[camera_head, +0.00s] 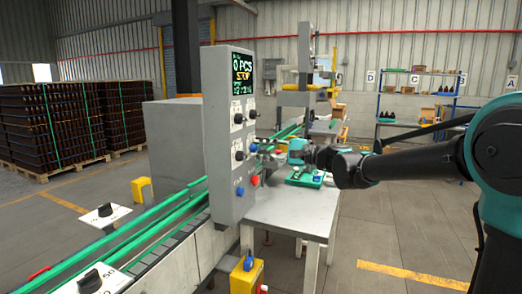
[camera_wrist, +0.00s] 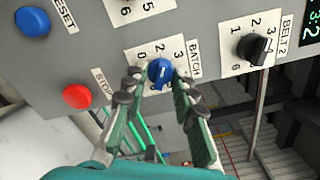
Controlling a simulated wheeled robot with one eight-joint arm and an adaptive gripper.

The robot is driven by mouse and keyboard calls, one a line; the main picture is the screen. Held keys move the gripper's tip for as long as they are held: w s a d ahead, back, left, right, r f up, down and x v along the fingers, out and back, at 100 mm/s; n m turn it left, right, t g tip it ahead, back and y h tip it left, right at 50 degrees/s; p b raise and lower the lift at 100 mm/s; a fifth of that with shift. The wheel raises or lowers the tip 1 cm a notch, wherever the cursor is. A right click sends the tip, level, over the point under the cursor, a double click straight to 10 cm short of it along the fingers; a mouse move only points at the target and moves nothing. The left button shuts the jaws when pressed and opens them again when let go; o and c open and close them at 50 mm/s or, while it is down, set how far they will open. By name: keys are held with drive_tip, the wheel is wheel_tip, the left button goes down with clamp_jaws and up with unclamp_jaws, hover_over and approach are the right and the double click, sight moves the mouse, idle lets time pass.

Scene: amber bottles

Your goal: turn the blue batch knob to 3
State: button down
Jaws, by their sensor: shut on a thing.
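The blue batch knob (camera_wrist: 160,73) sits on a white scale plate marked with small numbers, labelled BATCH, in the wrist view. A pale line on the knob runs roughly up and down; I cannot tell for sure which number it points at. My gripper (camera_wrist: 157,80) has one finger on each side of the knob and is shut on it. In the head view my gripper (camera_head: 268,147) reaches from the right to the side of the grey control panel (camera_head: 220,135), at the blue knob (camera_head: 253,147). Its fingers partly hide the plate.
The black BELT 2 knob (camera_wrist: 253,46) is right of the batch knob. The red STOP button (camera_wrist: 77,96) and blue RESET button (camera_wrist: 32,20) are at left. A white table (camera_head: 290,210) with a green tray stands below my arm. The green-railed conveyor (camera_head: 150,225) runs left of it.

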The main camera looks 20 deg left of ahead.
drive_tip(key=m, duration=0.7)
drive_tip(key=shift+s+f, duration=0.1)
drive_tip(key=shift+f, duration=0.05)
idle(0.4)
drive_tip(key=c, duration=1.3)
unclamp_jaws()
drive_tip(key=shift+o, duration=0.2)
drive_tip(key=shift+d, duration=0.1)
drive_tip(key=d, duration=1.2)
drive_tip(key=shift+s, duration=0.45)
